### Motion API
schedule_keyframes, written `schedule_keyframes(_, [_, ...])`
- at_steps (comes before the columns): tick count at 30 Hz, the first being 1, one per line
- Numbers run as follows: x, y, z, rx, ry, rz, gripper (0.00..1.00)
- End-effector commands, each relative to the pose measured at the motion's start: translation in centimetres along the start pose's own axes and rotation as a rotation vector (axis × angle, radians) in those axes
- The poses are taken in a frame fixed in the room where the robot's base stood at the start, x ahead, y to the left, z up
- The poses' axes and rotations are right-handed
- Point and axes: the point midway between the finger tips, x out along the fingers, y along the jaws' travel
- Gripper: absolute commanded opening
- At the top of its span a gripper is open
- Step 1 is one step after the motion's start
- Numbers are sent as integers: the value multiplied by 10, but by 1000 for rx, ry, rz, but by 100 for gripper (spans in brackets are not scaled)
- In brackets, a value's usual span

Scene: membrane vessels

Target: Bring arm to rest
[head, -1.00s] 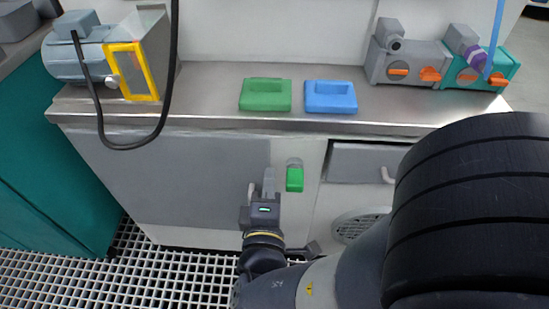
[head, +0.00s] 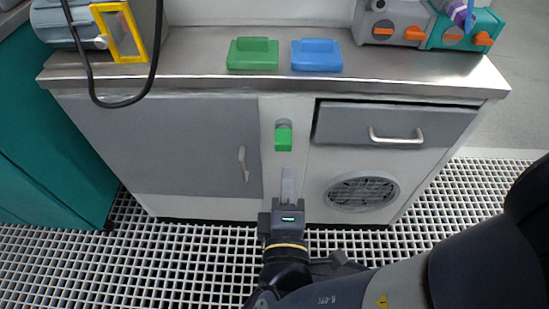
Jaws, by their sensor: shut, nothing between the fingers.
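My gripper (head: 288,185) is in the lower middle of the head view, in front of the cabinet (head: 170,140). Its fingers are together with nothing between them, pointing up in the picture toward the cabinet front. My arm comes in from the lower right. A green latch-like piece (head: 284,138) on the cabinet's pale middle strip is above the fingertips in the picture, apart from them.
A drawer (head: 350,122) and a round vent (head: 361,191) are right of the gripper. On the steel counter (head: 200,70) are a green block (head: 253,54), a blue block (head: 317,55), a grey unit (head: 393,22) and a yellow frame (head: 143,30). A black cable (head: 152,75) hangs over its edge. Grating floor (head: 440,215) is clear at right.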

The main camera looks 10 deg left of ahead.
Motion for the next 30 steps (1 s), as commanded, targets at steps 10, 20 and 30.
schedule_keyframes(10, [-12, 0, 13, -1, 1, 1, 0])
schedule_keyframes(20, [-12, 0, 13, -1, 0, 0, 0])
schedule_keyframes(30, [3, 0, -1, -1, -6, 0, 0])
